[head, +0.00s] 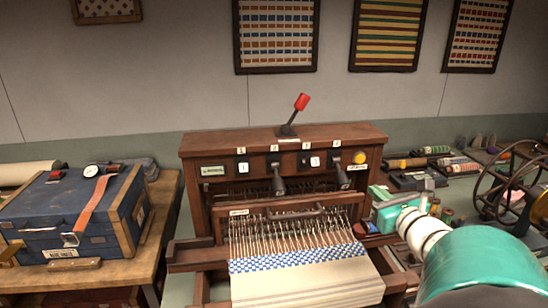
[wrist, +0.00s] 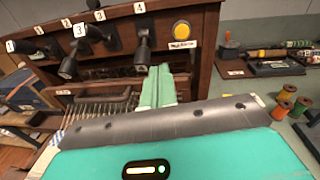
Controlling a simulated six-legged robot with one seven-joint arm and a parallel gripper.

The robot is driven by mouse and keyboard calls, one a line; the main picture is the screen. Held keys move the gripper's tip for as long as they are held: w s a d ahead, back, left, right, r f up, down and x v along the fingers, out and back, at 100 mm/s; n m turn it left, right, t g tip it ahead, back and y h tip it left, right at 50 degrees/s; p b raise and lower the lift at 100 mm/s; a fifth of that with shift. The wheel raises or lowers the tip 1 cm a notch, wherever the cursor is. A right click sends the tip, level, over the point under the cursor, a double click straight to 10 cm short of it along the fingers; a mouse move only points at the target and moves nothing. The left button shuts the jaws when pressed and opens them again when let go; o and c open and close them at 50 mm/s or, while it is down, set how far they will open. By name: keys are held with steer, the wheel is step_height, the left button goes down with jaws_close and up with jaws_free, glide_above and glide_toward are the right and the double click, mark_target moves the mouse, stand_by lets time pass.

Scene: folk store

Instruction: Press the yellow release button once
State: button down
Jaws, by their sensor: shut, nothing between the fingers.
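The yellow button (head: 360,157) is round and sits at the right end of the loom's wooden front panel. In the wrist view the yellow button (wrist: 181,30) has a dark rim, with a small paper label under it. My gripper (head: 380,192) is teal and stands in front of the loom's right side, below the button. In the wrist view my gripper (wrist: 158,72) has its two fingers together and empty. The fingertips appear below and left of the button, apart from it.
Dark levers (head: 278,178) hang from the panel, left of the button. A red-knobbed lever (head: 301,103) rises from the top. White threads and blue checked cloth (head: 300,262) fill the loom. A blue case (head: 75,210) is at left; spools (wrist: 287,93) and a wheel (head: 510,175) at right.

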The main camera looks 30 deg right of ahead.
mark_target(359, 159)
steer(key=d, duration=0.1)
steer(key=s+d+m+h, duration=0.1)
steer(key=d+m+h, duration=0.1)
steer(key=shift+s+r, duration=0.2)
steer(key=shift+s, duration=0.15)
steer(key=shift+w, duration=0.1)
steer(key=x, duration=1.3)
steer(key=shift+w, duration=0.45)
steer(key=shift+w, duration=0.1)
steer(key=shift+w+d+r, duration=0.1)
steer(key=shift+w+r, duration=0.2)
steer(key=shift+w, duration=0.4)
steer(key=shift+f, duration=0.2)
